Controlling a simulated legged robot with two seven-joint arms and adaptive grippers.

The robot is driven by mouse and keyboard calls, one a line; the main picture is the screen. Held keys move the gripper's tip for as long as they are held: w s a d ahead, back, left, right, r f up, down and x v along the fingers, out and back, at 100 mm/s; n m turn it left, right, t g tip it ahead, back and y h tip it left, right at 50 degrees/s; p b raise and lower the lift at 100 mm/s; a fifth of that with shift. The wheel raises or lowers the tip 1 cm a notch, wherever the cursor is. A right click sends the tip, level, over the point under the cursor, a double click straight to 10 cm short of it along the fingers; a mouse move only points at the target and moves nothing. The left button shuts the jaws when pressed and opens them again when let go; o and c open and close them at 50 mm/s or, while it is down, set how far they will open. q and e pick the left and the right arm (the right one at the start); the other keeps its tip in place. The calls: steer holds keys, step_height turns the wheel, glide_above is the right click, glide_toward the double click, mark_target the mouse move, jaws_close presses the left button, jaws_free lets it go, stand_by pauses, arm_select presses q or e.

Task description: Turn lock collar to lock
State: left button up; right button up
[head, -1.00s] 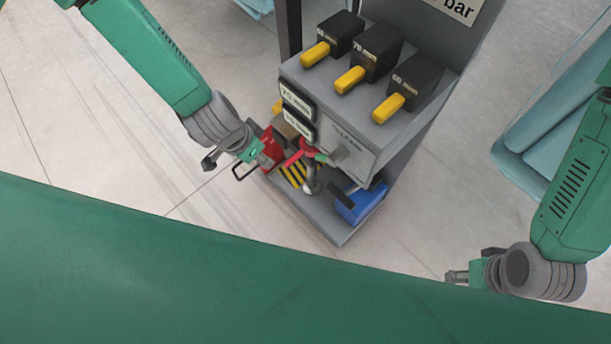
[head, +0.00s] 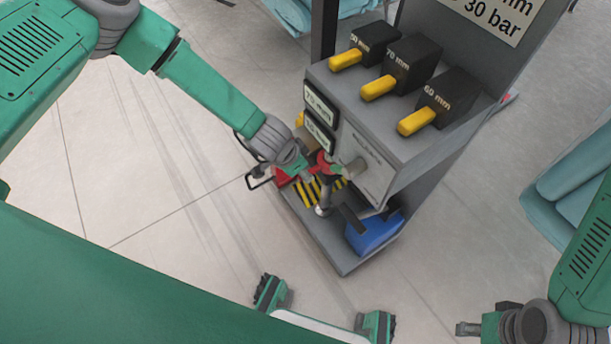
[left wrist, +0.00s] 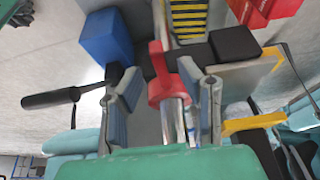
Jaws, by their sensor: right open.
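The red lock collar (head: 325,164) sits on the machine's front, beside a grey round fitting. My left gripper (head: 308,170) is at the collar and partly hides it. In the left wrist view the red collar (left wrist: 166,78) is around a shiny metal pipe (left wrist: 173,120), with a red lug sticking out. My left gripper's fingers (left wrist: 163,100) stand apart on either side of the collar and pipe. The right finger is close to the collar; contact cannot be told. My right gripper (head: 485,318) is open and empty at the lower right, away from the machine.
The grey machine (head: 400,165) carries several black blocks with yellow handles (head: 378,88) on top. A blue block (head: 375,235) and a black handle (head: 350,220) are low at its front. A black-and-yellow striped patch (left wrist: 187,18) lies nearby. Floor left of the machine is clear.

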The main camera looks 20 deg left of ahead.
arm_select(q)
steer(key=shift+x, duration=1)
arm_select(e)
steer(key=shift+a+f, duration=0.1)
steer(key=shift+f, duration=0.35)
arm_select(q)
steer(key=shift+a, duration=0.1)
jaws_close()
